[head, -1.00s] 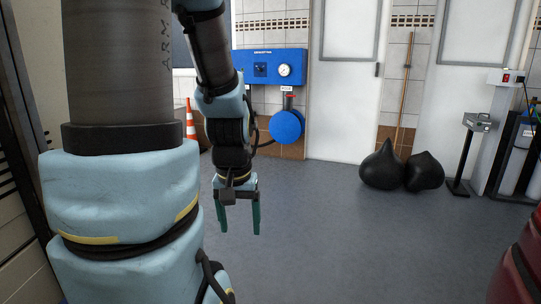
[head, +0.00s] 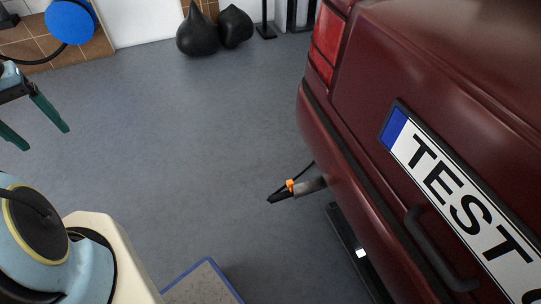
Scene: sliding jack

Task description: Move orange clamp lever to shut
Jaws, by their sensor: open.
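A small orange part (head: 290,185), which looks like the clamp lever, sits on a dark probe (head: 279,196) at the car's tailpipe (head: 310,186) in the head view. It is too small to tell whether it stands open or shut. A thin dark cable or hose runs up from it. My gripper (head: 45,138) is at the far left edge, with two green fingers apart and nothing between them. It is well to the left of the orange part and not touching anything.
A dark red car (head: 345,150) with a TEST plate (head: 445,185) fills the right side. A dark plate or rail (head: 350,245) lies under its bumper. Black bags (head: 205,32) and a blue reel (head: 70,20) stand at the back. The middle floor (head: 190,130) is clear.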

